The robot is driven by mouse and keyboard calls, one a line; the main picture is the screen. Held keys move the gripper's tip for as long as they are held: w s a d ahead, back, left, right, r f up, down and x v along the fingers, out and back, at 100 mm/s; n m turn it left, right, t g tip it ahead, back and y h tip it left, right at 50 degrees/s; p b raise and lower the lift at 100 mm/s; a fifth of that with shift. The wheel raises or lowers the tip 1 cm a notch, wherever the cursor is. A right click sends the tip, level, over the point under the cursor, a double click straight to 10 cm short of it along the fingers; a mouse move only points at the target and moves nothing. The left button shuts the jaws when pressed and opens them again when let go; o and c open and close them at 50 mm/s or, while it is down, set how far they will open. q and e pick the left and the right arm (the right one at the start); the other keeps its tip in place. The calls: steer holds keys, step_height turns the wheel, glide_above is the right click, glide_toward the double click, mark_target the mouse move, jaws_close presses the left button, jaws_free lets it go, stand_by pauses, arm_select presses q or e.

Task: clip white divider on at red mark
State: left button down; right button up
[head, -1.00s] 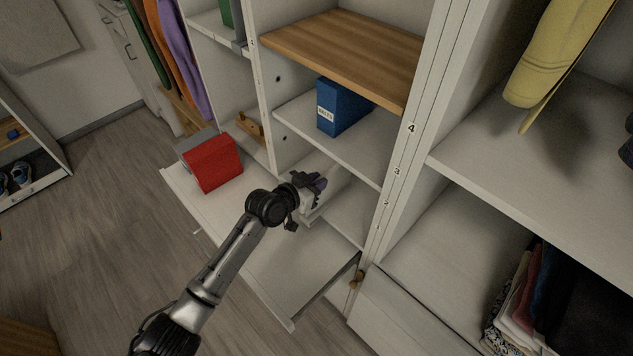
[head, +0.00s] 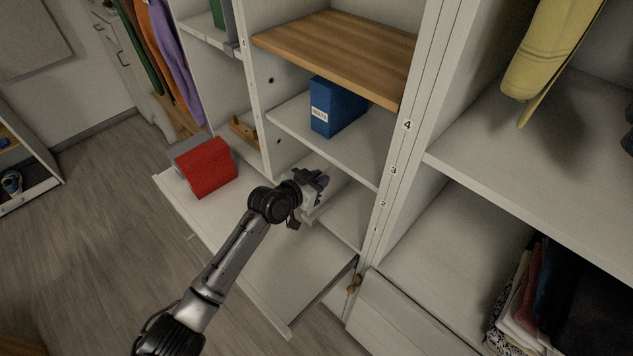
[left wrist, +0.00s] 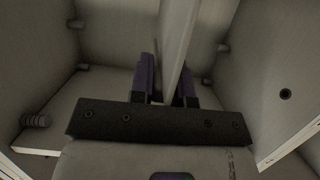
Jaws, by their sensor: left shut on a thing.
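My left gripper (head: 316,182) is inside the lower cubby, below the shelf that holds a blue box. In the left wrist view its two purple fingers (left wrist: 168,82) are shut on the white divider (left wrist: 178,42), a thin upright panel that runs up out of the picture. In the head view the divider is mostly hidden by the gripper and blends with the white cubby. I cannot make out a red mark near the gripper. My right gripper is not in view.
The blue box (head: 334,106) stands on the shelf above my gripper, under a wooden shelf (head: 345,52). A red box (head: 207,167) sits on the white fold-down panel (head: 285,270) at the left. Cubby walls are close around my gripper.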

arm_select(q)
steer(key=shift+w+d+b, duration=0.35)
steer(key=shift+w+b, duration=0.05)
steer(key=shift+b, duration=0.05)
steer(key=shift+w+d+b, duration=0.45)
steer(key=shift+b, duration=0.1)
steer(key=c, duration=1)
jaws_free()
steer(key=shift+s+a+r, duration=0.1)
steer(key=shift+s+a, duration=0.05)
steer(key=shift+p+v, duration=2.45)
steer(key=shift+v, duration=4.25)
